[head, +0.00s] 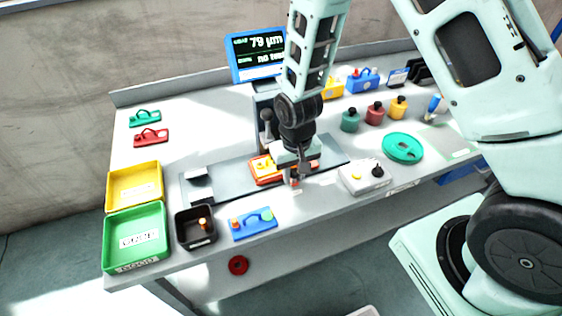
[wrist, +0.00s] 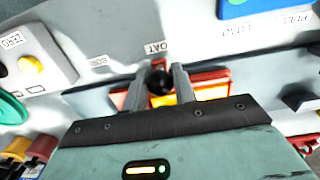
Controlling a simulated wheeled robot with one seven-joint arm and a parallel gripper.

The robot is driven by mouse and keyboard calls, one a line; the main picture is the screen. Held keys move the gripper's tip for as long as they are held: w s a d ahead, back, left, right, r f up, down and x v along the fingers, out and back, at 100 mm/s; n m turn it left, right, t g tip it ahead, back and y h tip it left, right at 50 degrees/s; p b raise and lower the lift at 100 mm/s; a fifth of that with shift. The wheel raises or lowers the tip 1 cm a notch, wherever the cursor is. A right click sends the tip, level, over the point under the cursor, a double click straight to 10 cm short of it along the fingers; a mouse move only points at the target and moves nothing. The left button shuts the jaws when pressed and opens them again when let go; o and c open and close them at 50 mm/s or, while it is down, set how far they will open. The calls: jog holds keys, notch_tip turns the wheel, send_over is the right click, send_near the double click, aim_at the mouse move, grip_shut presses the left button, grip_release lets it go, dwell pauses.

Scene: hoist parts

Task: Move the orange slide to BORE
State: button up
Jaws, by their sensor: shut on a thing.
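My gripper (head: 297,178) is over the front of the work table, pointing down. In the wrist view its two fingers (wrist: 158,85) are closed around a dark round knob (wrist: 157,81). The orange slide appears to be under this knob; a small orange-red piece shows just beyond the fingers, and the fingers hide much of it. A red-orange block with yellow on top (head: 264,168) sits beside the fingers and also shows behind them in the wrist view (wrist: 205,90).
A white box with a knob (head: 365,177) stands right of the gripper. A blue part (head: 253,222) and dark bin (head: 195,230) are at front left. Yellow (head: 134,205) and green (head: 137,262) trays are far left. A display (head: 257,55) stands behind.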

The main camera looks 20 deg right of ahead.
jog(key=d, duration=0.9)
jog(key=shift+d, duration=0.25)
jog(key=o, duration=0.7)
jog(key=shift+o, duration=0.2)
jog(key=shift+r, duration=0.1)
notch_tip(320, 180, up, 9)
jog(key=p, duration=0.7)
